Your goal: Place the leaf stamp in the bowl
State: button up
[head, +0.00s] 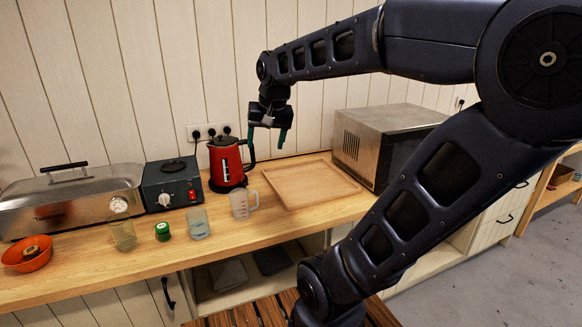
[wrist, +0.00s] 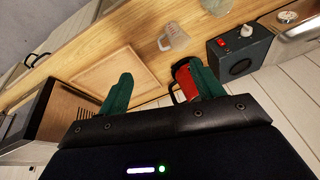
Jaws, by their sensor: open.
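An orange bowl (head: 22,262) sits on the counter at the far left in the head view. A small brown object (head: 32,250) lies inside it; it may be the leaf stamp, but it is too small to tell. No other thing in view is clearly a leaf stamp. My gripper (head: 267,138) is open and empty, with green fingers pointing down, above the back of the counter between the red kettle and the wooden tray. In the wrist view its two green fingers (wrist: 160,82) are spread apart with nothing between them. The bowl is outside the wrist view.
The red kettle (head: 227,163) stands near my gripper, beside the wooden tray (head: 312,182). A metal oven (head: 382,140) stands right. A measuring cup (head: 243,204), glass (head: 198,224), green jar (head: 162,232), beaker (head: 122,234), hotplate (head: 172,185) and steel steamer (head: 72,203) line the left counter.

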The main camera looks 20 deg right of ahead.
jog(key=s+d+f+n, duration=0.2)
jog(key=s+d+f, duration=0.2)
jog(key=s, duration=0.4)
jog(key=shift+f+n+t+h, duration=0.3)
jog(key=shift+f+h, duration=0.1)
jog(key=shift+f, duration=0.3)
